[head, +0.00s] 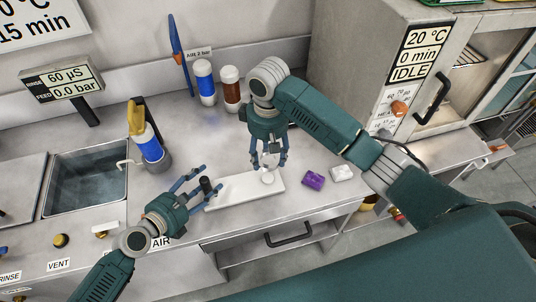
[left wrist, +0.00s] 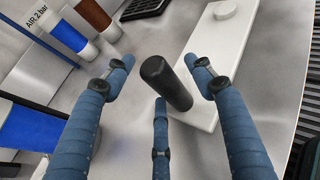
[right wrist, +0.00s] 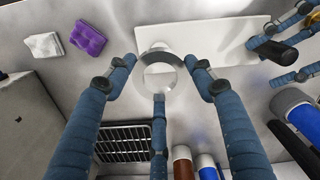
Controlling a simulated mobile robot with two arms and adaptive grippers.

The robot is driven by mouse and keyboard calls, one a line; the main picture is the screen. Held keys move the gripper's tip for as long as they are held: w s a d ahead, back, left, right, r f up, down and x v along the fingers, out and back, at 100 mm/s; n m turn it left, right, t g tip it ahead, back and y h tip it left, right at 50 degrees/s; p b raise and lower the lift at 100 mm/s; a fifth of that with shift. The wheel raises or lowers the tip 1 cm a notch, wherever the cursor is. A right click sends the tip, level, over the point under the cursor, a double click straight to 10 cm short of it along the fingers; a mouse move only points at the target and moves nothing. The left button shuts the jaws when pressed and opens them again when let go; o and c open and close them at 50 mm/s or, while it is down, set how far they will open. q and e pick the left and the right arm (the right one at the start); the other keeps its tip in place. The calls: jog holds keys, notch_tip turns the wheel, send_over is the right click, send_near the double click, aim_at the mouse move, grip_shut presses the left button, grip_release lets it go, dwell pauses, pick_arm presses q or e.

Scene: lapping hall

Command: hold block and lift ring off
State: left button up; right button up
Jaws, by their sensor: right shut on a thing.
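The long white block (head: 243,192) lies on the bench, with a black upright handle (left wrist: 166,83) at its left end and a low round white boss (left wrist: 225,10) near its other end. My left gripper (head: 192,182) is open, its fingers spread around the handle without visibly closing on it. My right gripper (head: 268,163) points down over the boss end. It is shut on a grey metal ring (right wrist: 141,81), seen between its fingers in the right wrist view. The boss shows no ring around it in the left wrist view. The gap between ring and block is unclear.
A purple pad (head: 313,180) and a white pad (head: 342,173) lie right of the block. A blue-banded bottle (head: 204,82) and a brown bottle (head: 231,88) stand behind. A black grid (right wrist: 124,142) lies near my right gripper.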

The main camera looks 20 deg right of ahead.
pick_arm(q)
jog(key=v, duration=1.2)
